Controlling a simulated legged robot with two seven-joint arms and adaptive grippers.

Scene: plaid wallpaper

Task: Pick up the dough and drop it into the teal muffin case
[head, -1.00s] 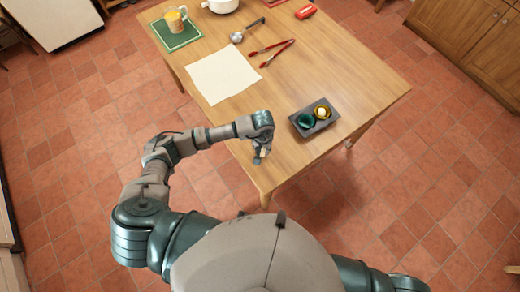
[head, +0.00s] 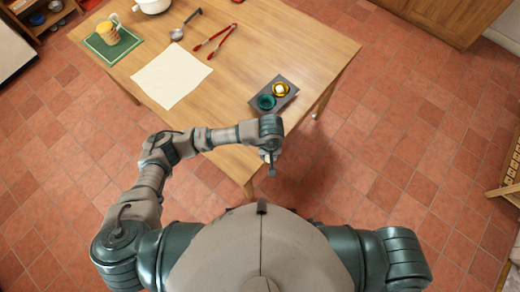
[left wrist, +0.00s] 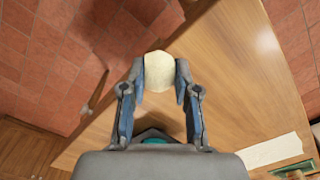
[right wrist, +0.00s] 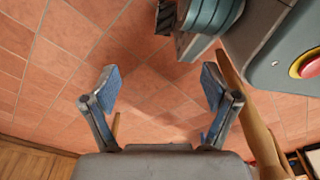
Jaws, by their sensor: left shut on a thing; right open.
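My left gripper (head: 270,165) hangs near the table's front corner, on the near side of the dark tray. In the left wrist view it (left wrist: 160,82) is shut on a pale, rounded piece of dough (left wrist: 159,72), held between the fingertips. The teal muffin case (head: 266,102) sits in the tray and looks empty. A sliver of teal shows behind the gripper's palm in the left wrist view; I cannot tell what it is. My right gripper (right wrist: 160,88) is open and empty over the tiled floor, outside the head view.
The dark tray (head: 286,106) also holds a yellow case (head: 280,89) with something pale inside. Beyond lie white paper (head: 171,76), red tongs (head: 216,40), a ladle (head: 178,33), and a mug (head: 108,33) on a green mat (head: 113,52). The wooden table (head: 232,84) is bare between paper and tray.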

